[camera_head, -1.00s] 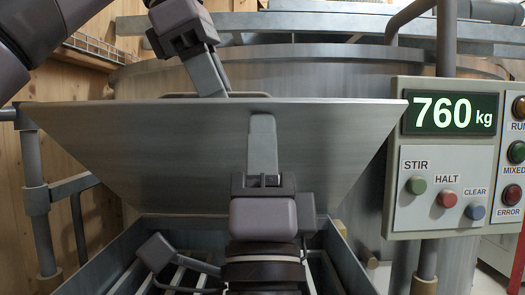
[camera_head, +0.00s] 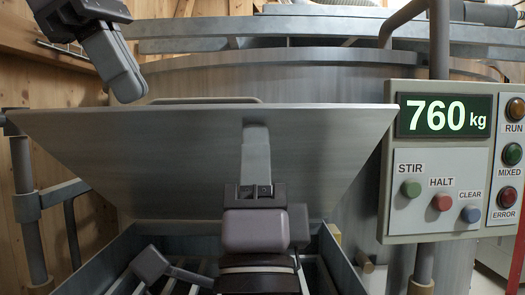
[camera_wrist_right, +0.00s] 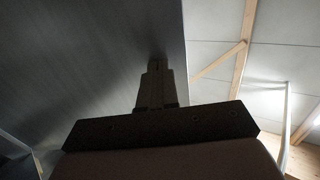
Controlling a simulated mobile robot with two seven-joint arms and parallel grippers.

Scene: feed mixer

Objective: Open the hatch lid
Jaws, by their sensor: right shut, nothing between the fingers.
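The grey hatch lid (camera_head: 190,150) stands raised and tilted, its broad inner face toward me, above the hatch opening (camera_head: 95,270). Its handle (camera_head: 205,100) shows just above the top edge. My right gripper (camera_head: 256,128) is shut and empty, its fingers up against the lid's inner face; exact contact is hard to tell. In the right wrist view the lid (camera_wrist_right: 70,70) fills the left side, with the dark fingers (camera_wrist_right: 156,68) beside it. My left gripper (camera_head: 128,92) is at the upper left, above the lid edge and apart from the handle; its finger gap is unclear.
A control panel (camera_head: 440,160) with a 760 kg display, buttons and lamps stands at the right, close to the lid's right corner. The round mixer tank (camera_head: 320,75) rises behind. A grey post and rail (camera_head: 28,200) are at the left. Bars cross the hatch opening.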

